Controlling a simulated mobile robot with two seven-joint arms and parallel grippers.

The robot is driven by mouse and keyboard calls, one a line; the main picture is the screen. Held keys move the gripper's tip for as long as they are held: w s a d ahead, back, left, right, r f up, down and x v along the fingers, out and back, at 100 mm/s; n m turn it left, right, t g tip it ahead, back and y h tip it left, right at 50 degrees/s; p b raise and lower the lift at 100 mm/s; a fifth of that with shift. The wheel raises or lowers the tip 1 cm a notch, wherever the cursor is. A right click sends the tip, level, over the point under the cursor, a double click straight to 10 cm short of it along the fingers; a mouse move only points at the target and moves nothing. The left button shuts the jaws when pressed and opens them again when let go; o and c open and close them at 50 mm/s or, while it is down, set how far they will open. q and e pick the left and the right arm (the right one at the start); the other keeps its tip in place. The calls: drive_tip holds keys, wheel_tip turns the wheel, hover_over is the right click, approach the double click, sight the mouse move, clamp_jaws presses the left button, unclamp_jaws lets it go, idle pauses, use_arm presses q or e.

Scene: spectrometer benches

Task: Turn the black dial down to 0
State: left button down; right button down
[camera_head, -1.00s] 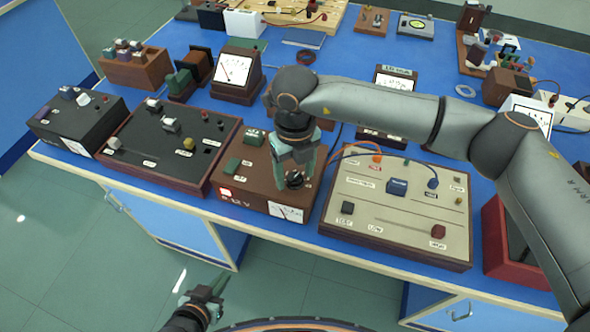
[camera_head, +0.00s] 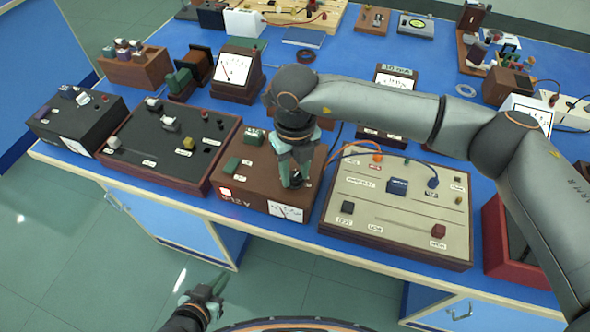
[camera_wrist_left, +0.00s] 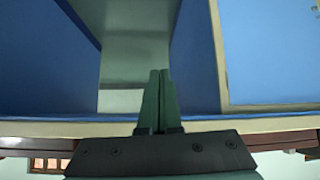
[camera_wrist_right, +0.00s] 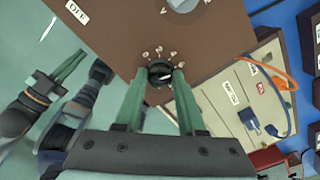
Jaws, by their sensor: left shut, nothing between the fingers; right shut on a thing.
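The black dial (camera_wrist_right: 160,73) sits on top of the brown power supply box (camera_head: 240,188), with a ring of white marks around it. My right gripper (camera_wrist_right: 158,80) is shut on the dial, one finger on each side of it. In the head view my right gripper (camera_head: 293,184) comes down onto the box and mostly hides the dial. The number the dial points at is too small to read. The box has a meter (camera_head: 286,212) on its front. My left gripper (camera_head: 213,296) is shut and empty, low in front of the bench; its fingers touch in the left wrist view (camera_wrist_left: 158,100).
A beige board (camera_head: 345,222) with knobs and orange and blue wires stands right of the box. A black panel (camera_head: 150,165) in a wooden frame stands to its left. Several meters and instruments stand behind on the blue bench.

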drive_tip(key=shift+f+n+b, duration=0.2)
drive_tip(key=shift+n+b, duration=0.7)
drive_tip(key=shift+b, duration=0.25)
drive_tip(key=n+b, duration=0.3)
drive_tip(key=shift+n+b, duration=1.4)
drive_tip(key=shift+n, duration=0.2)
drive_tip(key=shift+n+b, duration=0.6)
drive_tip(key=shift+n, duration=0.3)
drive_tip(key=shift+n+b, duration=0.55)
drive_tip(key=shift+n, duration=0.35)
drive_tip(key=n+b, duration=0.1)
drive_tip(key=n, duration=0.1)
drive_tip(key=shift+r+n, duration=0.1)
drive_tip(key=shift+n, duration=0.3)
drive_tip(key=n+b, duration=0.1)
drive_tip(key=n, duration=0.4)
drive_tip(key=shift+r+n+b, duration=0.1)
drive_tip(key=shift+n+b, duration=0.2)
drive_tip(key=shift+b, duration=0.1)
use_arm(q)
drive_tip(key=w+d+f, duration=0.1)
drive_tip(key=d+f, duration=0.2)
drive_tip(key=f, duration=0.6)
drive_tip(key=shift+w+f+m+h, duration=0.25)
drive_tip(key=shift+f+m+h, duration=0.15)
use_arm(e)
drive_tip(key=shift+n, duration=0.7)
